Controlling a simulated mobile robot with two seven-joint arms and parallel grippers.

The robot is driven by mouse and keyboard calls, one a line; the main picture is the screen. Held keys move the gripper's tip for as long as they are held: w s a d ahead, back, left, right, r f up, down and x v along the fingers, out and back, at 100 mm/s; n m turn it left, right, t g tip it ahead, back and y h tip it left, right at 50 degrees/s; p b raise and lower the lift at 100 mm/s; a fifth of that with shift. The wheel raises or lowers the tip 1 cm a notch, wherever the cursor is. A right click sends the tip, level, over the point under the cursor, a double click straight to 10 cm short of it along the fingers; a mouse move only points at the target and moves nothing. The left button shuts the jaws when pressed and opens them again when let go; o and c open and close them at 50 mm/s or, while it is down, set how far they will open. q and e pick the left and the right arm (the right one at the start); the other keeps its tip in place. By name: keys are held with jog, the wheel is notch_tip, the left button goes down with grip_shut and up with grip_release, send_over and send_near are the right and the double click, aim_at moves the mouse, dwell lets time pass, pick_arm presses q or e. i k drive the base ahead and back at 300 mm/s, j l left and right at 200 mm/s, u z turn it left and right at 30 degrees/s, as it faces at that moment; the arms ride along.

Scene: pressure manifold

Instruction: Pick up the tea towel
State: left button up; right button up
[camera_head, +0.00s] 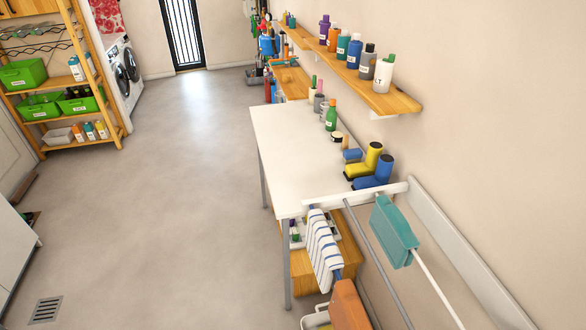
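A white cloth with dark blue stripes (323,250), which looks like the tea towel, hangs over a bar of the wall-mounted drying rack (352,196). Its lower end hangs beside the table's front end. A teal cloth (395,231) hangs on another bar to its right. An orange-brown cloth (349,306) hangs nearer to me, cut off by the bottom edge. Neither of my grippers is in view, and nothing is seen touching the cloths.
A wooden shelf (397,101) with bottles is above. A wooden box (306,275) is below the rack.

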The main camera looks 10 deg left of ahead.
aim_at(331, 255)
jog(key=k+j+z, duration=0.1)
jog(key=j+z, duration=0.2)
jog(key=z, duration=0.15)
jog(key=k+j+z, duration=0.1)
jog(key=j+z, duration=0.2)
jog(key=z, duration=0.15)
jog(key=k+j+z, duration=0.2)
jog(key=z, duration=0.3)
jog(key=k+j+z, duration=0.2)
jog(key=z, duration=0.25)
jog(key=k+j+z, duration=0.1)
jog(key=k+z, duration=0.15)
jog(key=z, duration=0.2)
jog(key=k+z, duration=0.2)
jog(key=z, duration=0.25)
jog(key=k+l+z, duration=0.1)
jog(key=k+z, duration=0.15)
jog(key=z, duration=0.25)
jog(key=k, duration=1)
jog(key=u, duration=1.8)
jog(key=i+j+z, duration=0.8)
jog(key=i, duration=0.2)
jog(key=i+j+z, duration=0.45)
jog(key=j, duration=0.15)
jog(key=i+j+z, duration=0.25)
jog(key=j+z, duration=0.15)
jog(key=j, duration=0.3)
